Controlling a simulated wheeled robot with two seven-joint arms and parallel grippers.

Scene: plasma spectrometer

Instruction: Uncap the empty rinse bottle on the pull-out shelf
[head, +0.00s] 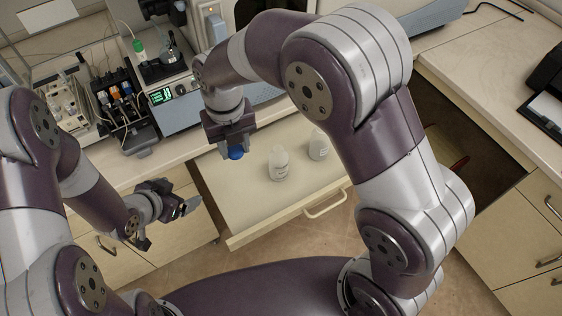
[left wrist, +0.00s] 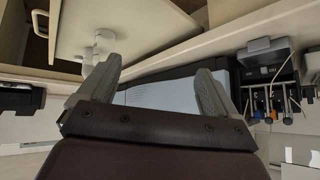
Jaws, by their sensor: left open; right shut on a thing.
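The pull-out shelf (head: 255,203) is extended below the bench. A translucent white bottle (head: 278,164) with a label stands upright on it, its top showing no coloured cap. A second similar bottle (head: 319,146) stands behind it to the right, partly beside my right arm. My right gripper (head: 234,148) points down above the shelf, left of the bottles, shut on a blue cap (head: 236,153), apart from both bottles. My left gripper (head: 170,217) is open and empty, left of the shelf; its fingers also show in the left wrist view (left wrist: 158,85). I cannot tell which bottle is empty.
On the bench stand an instrument with a green display (head: 162,96), a dark rack of tubes (head: 122,108) and a green-capped bottle (head: 139,47). The shelf handle (head: 325,205) sticks out at the front. My right arm crosses above the shelf's right side.

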